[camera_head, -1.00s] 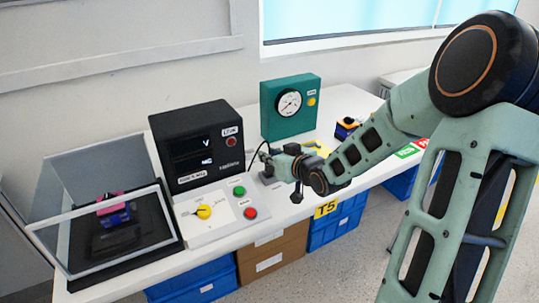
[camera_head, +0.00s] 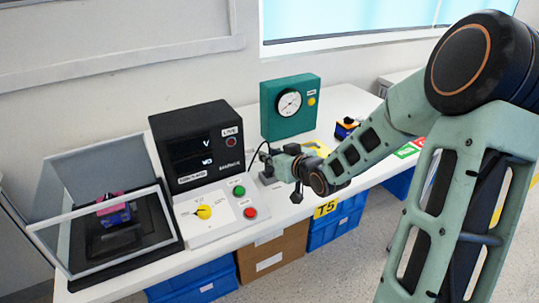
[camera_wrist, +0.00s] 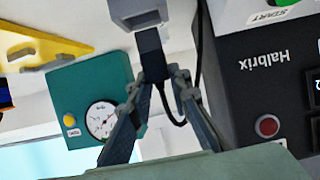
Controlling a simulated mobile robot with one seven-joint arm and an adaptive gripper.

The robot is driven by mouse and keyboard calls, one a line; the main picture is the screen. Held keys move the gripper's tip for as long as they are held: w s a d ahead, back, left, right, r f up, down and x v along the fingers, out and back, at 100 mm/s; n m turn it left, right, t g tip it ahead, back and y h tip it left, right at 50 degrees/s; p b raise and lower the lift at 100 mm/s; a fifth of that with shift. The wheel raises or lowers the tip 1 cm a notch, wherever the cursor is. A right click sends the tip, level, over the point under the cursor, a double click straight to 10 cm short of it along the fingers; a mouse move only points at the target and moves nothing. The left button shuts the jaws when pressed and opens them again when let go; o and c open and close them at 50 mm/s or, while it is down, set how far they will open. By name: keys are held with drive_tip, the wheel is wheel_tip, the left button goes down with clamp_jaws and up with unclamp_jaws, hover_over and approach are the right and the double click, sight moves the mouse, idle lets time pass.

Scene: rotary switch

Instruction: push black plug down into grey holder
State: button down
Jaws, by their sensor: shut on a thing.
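The black plug (camera_wrist: 151,50) is held between my gripper's fingertips (camera_wrist: 156,78) in the wrist view, with a black cable running from it. The grey holder (camera_wrist: 138,10) is at the top of the wrist view, and the plug's far end meets its edge. I cannot tell how deep the plug sits in it. In the head view, the holder (camera_head: 268,179) shows low on the bench, just under my gripper (camera_head: 272,160). The plug is too small and covered to make out there.
A clear-lidded case (camera_head: 104,218) is at far left. The white bench between is narrow.

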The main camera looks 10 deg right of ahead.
sight(270, 171)
drive_tip(key=shift+f+b, duration=1.35)
drive_tip(key=shift+f, duration=0.3)
drive_tip(key=c, duration=1.7)
unclamp_jaws()
drive_tip(key=v, duration=1.2)
